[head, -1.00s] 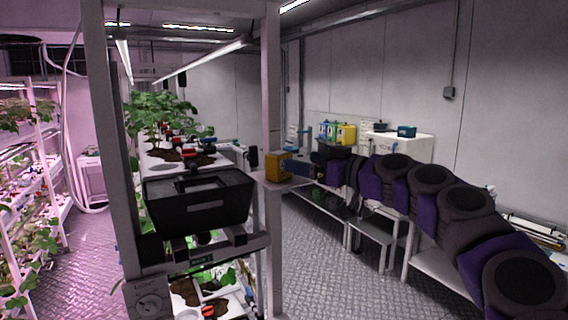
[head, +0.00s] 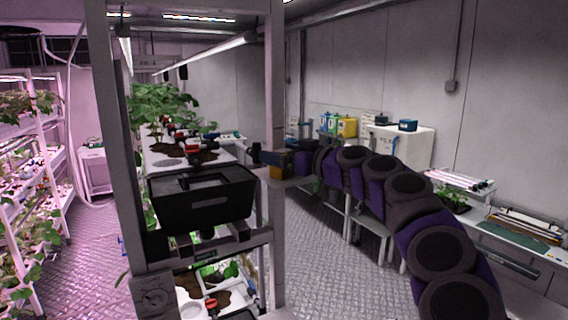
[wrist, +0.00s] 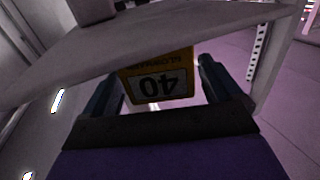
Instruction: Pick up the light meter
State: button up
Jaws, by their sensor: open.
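In the wrist view my gripper (wrist: 160,78) is open, with one dark blue finger on each side of the meter. A gap shows beside the right finger; contact on the left is unclear.
The rack post (head: 275,90) stands close to my gripper. A black bin (head: 203,205) sits on the rack's near end, with plants (head: 160,103) behind. A white bench (head: 515,235) stands at right. The patterned floor (head: 315,260) between is clear.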

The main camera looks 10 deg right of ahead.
jog(key=shift+a, duration=0.35)
jog(key=c, duration=0.3)
jog(key=shift+d, duration=0.55)
jog(key=c, duration=0.9)
jog(key=shift+a, duration=0.2)
jog(key=shift+c, duration=0.2)
jog(key=shift+a+r, duration=0.1)
jog(key=shift+r, duration=0.05)
